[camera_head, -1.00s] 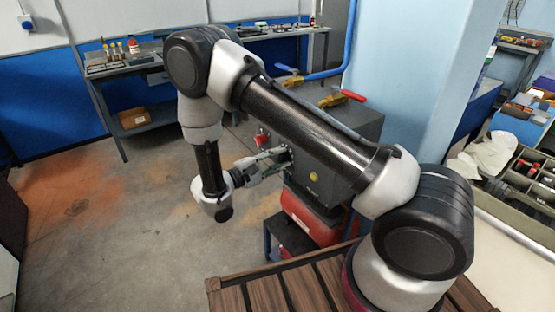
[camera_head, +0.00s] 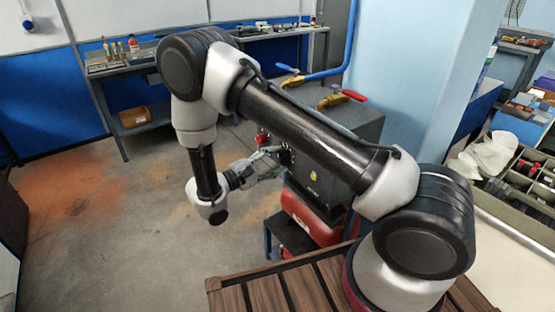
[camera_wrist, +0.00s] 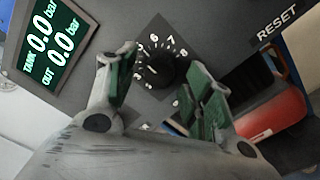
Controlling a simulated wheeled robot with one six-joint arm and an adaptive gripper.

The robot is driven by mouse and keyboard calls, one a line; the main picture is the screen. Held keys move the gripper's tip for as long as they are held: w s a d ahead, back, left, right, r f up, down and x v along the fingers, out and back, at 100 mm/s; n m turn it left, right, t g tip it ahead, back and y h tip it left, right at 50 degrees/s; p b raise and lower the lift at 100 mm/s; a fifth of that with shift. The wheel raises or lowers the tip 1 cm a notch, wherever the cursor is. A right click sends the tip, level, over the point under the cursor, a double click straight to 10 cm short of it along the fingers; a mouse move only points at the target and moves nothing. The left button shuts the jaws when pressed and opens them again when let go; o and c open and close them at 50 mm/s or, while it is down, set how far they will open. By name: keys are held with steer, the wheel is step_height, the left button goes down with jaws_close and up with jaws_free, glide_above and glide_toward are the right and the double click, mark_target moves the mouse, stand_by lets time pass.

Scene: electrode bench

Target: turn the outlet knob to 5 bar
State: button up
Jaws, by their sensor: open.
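The black outlet knob (camera_wrist: 158,70) sits on the grey panel in the wrist view, inside a dial with white numerals. The 6 and 7 read clearly above it. A small pale mark on the knob seems to face upper left, toward the 5 side, but is too small to read surely. My gripper (camera_wrist: 164,62) is open, with one green-padded finger on each side of the knob in the picture; contact is not evident. The display (camera_wrist: 50,42) reads TANK 0.0 bar and OUT 0.0 bar. In the head view my gripper (camera_head: 266,157) is just left of the grey machine (camera_head: 330,182).
A red tank (camera_head: 312,222) lies under the machine. A red part (camera_head: 262,138) stands out near my gripper. A workbench (camera_head: 128,68) runs along the back; the floor at left is clear.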

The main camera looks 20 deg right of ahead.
steer(key=v, duration=1)
steer(key=shift+a, duration=0.2)
steer(key=shift+s, duration=0.1)
